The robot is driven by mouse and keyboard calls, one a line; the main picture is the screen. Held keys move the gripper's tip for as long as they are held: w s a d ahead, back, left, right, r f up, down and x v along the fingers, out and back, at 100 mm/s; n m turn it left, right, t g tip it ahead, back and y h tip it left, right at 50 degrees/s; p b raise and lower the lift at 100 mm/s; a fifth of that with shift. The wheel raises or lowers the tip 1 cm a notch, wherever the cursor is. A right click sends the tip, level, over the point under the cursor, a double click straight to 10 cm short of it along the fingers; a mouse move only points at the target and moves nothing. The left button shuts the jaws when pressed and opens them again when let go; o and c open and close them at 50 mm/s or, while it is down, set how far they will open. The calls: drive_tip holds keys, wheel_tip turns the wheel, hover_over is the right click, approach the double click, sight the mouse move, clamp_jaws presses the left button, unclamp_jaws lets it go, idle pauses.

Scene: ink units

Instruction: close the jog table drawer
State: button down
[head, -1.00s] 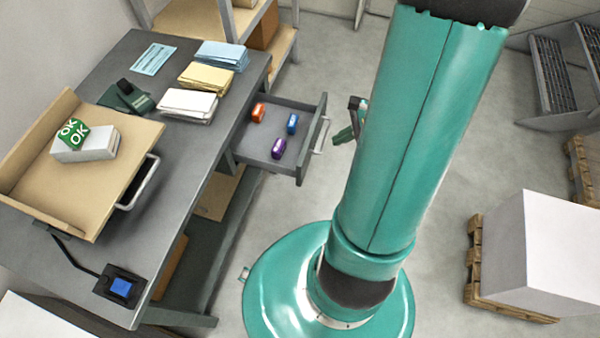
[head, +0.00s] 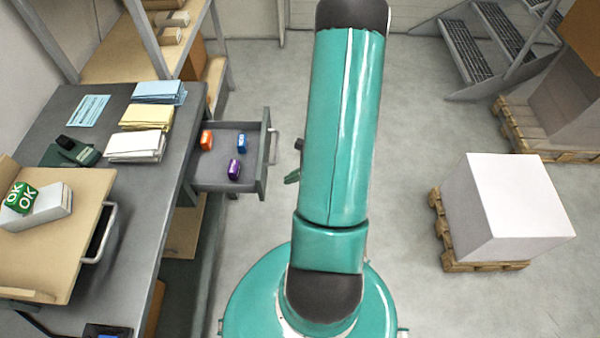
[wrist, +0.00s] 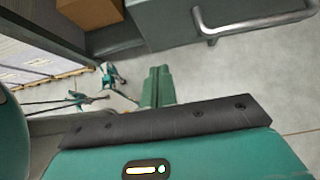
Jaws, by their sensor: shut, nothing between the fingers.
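The jog table drawer (head: 222,183) is pulled out from the right side of the grey table (head: 165,220). It holds an orange, a blue and a purple ink unit. Its handle (head: 273,147) is on the right-hand front; the drawer front and handle (wrist: 255,24) also show at the top of the wrist view. My gripper (wrist: 158,88) is shut and empty, below and left of the handle in the wrist view, apart from it. In the head view only a small part of my gripper (head: 292,177) shows, right of the drawer front; my arm hides the rest.
A beige tray (head: 75,215) with a white box marked OK sits on the table, near several paper stacks (head: 137,146). A shelf rack (head: 130,55) stands behind. A white block on a pallet (head: 505,215) is at right. Floor between is clear.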

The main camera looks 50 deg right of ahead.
sight(263, 185)
drive_tip(key=w+a, duration=0.1)
drive_tip(key=w+a+f, duration=0.1)
drive_tip(key=w, duration=0.1)
drive_tip(key=w+a+f, duration=0.1)
drive_tip(key=shift+w+a, duration=0.3)
drive_tip(key=shift+w+a+r, duration=0.1)
drive_tip(key=shift+w, duration=0.1)
